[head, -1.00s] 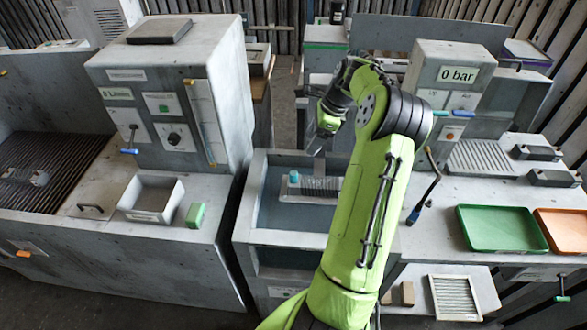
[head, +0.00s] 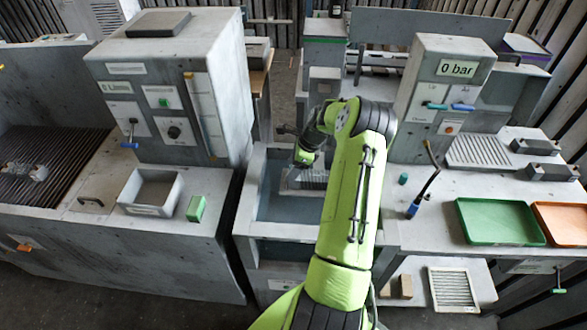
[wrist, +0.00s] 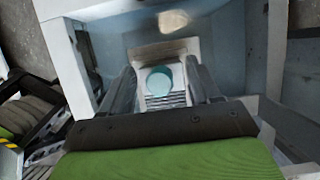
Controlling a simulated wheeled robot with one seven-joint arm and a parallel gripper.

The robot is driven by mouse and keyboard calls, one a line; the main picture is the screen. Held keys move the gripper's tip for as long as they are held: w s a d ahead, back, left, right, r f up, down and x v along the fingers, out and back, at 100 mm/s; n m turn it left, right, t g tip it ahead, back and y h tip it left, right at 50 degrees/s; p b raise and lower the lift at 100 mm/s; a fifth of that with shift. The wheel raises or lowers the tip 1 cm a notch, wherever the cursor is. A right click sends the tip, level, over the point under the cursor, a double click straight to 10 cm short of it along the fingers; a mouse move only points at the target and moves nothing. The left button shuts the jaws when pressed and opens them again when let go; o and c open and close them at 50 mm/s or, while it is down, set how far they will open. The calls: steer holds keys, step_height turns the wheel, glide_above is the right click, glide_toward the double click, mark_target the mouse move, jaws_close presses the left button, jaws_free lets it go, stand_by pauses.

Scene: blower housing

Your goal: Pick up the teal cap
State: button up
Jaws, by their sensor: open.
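The teal cap (wrist: 159,82) shows as a round teal disc in the wrist view. It lies on a pale slatted rack inside the grey basin (head: 262,207). My gripper (wrist: 162,88) is open, with one finger to the left and one to the right of the cap in the picture. I cannot tell how much height is left between the fingertips and the cap, and no contact shows. In the head view my gripper (head: 292,174) is low over the rack and hides the cap.
The basin walls stand close around my gripper. On the right bench are a small dark green cylinder (head: 403,178), a blue-tipped hose (head: 413,210), a green tray (head: 497,222) and an orange tray (head: 562,222). A green block (head: 196,208) lies on the left bench.

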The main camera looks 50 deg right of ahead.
steer(key=c, duration=1.1)
steer(key=shift+r, duration=0.1)
steer(key=shift+c, duration=0.2)
step_height(320, 180, up, 10)
steer(key=shift+f, duration=0.1)
